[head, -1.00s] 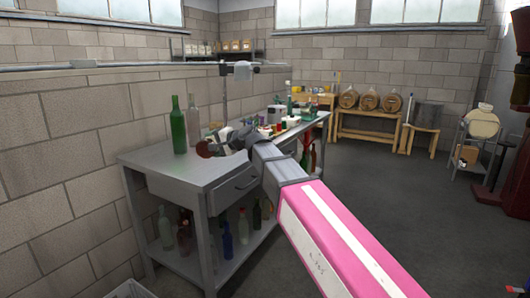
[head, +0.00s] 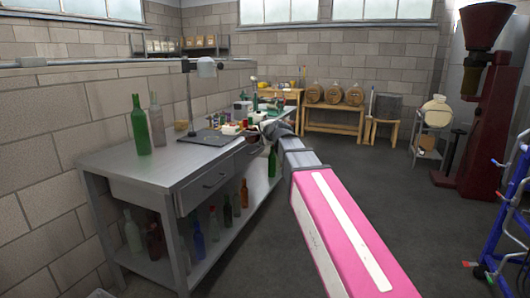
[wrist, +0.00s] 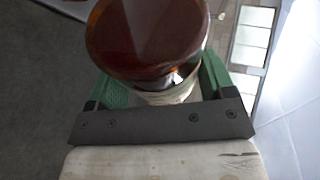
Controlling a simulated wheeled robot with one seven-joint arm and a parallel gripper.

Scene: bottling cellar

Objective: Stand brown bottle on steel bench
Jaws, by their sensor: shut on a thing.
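A brown glass bottle (wrist: 148,40) fills the top middle of the wrist view, its round brown end towards the camera. The green fingers of my gripper (wrist: 162,85) are shut on it, at a pale band. In the head view my gripper (head: 275,128) is far along the bench's right edge, and my arm hides most of it. I cannot make out the held bottle there. The steel bench (head: 135,167) stands against the left wall, with bare top at its near end.
A green bottle (head: 140,125) and a clear bottle (head: 156,122) stand on the bench's left side. A lamp stand (head: 189,105) and small items crowd its far part. Several bottles stand on the lower shelf (head: 197,267). Open floor lies right; a blue frame (head: 500,232) stands at far right.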

